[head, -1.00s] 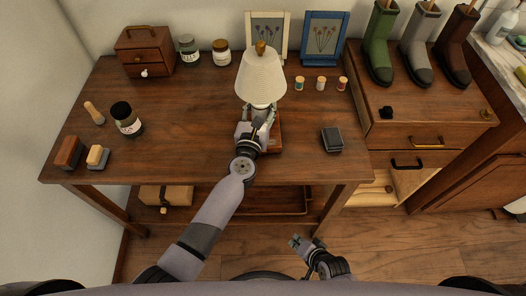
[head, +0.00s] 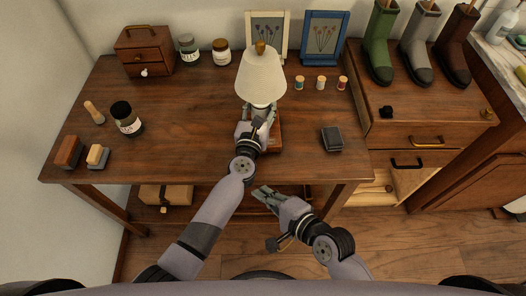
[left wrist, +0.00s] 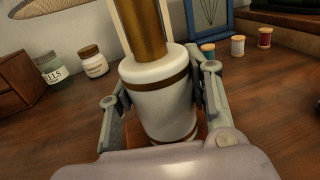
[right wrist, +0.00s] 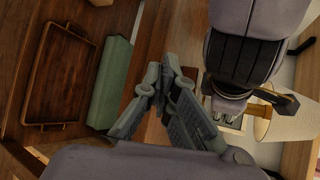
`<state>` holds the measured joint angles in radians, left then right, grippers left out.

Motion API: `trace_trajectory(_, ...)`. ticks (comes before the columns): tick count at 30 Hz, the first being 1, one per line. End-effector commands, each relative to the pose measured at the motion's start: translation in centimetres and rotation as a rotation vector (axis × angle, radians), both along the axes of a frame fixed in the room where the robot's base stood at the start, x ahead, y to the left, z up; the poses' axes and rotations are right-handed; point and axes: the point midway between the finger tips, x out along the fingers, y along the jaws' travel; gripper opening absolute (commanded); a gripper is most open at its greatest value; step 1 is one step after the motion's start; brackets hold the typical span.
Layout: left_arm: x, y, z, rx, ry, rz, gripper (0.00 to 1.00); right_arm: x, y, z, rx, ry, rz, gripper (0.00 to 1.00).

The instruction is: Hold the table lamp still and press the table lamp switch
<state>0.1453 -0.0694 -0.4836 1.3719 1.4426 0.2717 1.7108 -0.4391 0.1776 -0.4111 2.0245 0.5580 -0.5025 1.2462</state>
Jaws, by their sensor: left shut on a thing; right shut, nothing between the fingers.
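The table lamp, with a cream shade (head: 260,78), stands upright on the wooden table. Its white banded body (left wrist: 160,105) and brass neck (left wrist: 140,30) fill the middle of the left wrist view. My left gripper (head: 260,116) is shut on the lamp body, with one finger on each side. The reddish lamp base (head: 276,136) shows partly beside the arm. My right gripper (head: 260,192) is shut and empty, in front of the table's front edge and below the lamp. In the right wrist view its fingertips (right wrist: 157,76) meet. I cannot make out the switch.
A dark box (head: 332,139) sits right of the lamp, and several thread spools (head: 321,84) behind it. Two picture frames (head: 323,38) stand at the back. Jars, brushes and a small chest (head: 145,52) are at left. A tray (right wrist: 60,80) lies on the lower shelf.

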Motion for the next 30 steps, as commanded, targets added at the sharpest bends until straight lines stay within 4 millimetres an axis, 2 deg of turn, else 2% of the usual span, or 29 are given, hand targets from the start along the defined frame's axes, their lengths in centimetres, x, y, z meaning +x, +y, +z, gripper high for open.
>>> trace_trajectory(8, 0.0, 0.0, -0.1, 0.000, 0.001, 0.000, 0.21, 0.6, 0.0, -0.1, -0.002, -0.001, 0.000, 0.00)
trace_trajectory(21, 0.0, 0.0, -0.1, 0.000, 0.001, 0.000, 0.21, 6.4, 0.2, 0.0, -0.002, -0.004, 0.000, 0.00)
trace_trajectory(30, 0.0, 0.0, -0.1, 0.000, 0.001, 0.000, 0.21, 8.7, 0.4, 0.0, -0.002, -0.001, 0.000, 0.00)
